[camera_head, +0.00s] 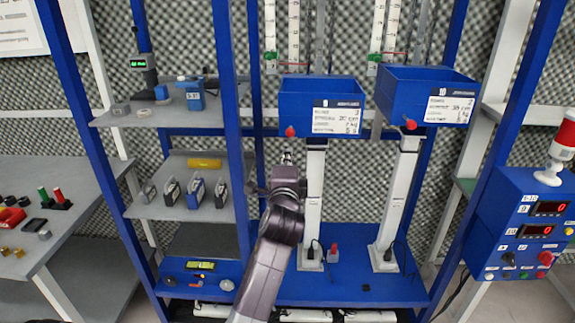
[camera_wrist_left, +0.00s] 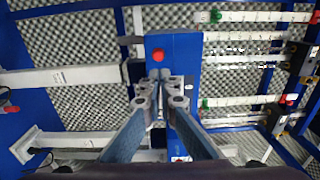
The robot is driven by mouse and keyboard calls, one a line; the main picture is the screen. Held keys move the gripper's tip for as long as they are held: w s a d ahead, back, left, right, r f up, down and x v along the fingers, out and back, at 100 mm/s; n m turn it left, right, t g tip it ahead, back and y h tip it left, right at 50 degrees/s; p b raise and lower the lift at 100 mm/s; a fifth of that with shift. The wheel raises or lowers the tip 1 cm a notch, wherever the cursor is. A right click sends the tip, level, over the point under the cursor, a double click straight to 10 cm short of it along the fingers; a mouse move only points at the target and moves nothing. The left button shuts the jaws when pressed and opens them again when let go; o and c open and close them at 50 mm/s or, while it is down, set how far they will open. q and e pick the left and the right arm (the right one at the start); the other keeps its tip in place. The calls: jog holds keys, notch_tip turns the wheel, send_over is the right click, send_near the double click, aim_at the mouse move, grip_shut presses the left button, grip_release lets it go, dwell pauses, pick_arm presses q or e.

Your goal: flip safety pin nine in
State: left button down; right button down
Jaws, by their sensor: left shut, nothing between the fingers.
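The left blue box (camera_head: 321,92) hangs on the frame with a white label that seems to read nine. Its red pin knob (camera_head: 290,131) sits at the lower left corner. My left gripper (camera_head: 287,160) is a little below that knob, apart from it, pointing up. In the left wrist view a red knob (camera_wrist_left: 158,55) shows on a blue box (camera_wrist_left: 177,50), just beyond my left fingertips (camera_wrist_left: 161,92), which are shut and empty. The pin's own shape is too small to tell. My right gripper is not in view.
The right blue box (camera_head: 425,85) has its own red knob (camera_head: 410,125). White columns (camera_head: 313,200) stand beneath both boxes on a blue base. A shelf with tools (camera_head: 190,190) is at left. A control box with displays (camera_head: 530,225) is at right.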

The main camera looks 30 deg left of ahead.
pick_arm(q)
jog(key=shift+v, duration=1.05)
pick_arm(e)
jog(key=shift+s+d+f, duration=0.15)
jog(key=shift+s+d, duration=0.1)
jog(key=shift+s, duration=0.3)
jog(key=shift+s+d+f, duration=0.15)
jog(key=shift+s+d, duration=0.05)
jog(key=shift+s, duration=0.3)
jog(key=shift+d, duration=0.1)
pick_arm(q)
jog(key=shift+f, duration=0.15)
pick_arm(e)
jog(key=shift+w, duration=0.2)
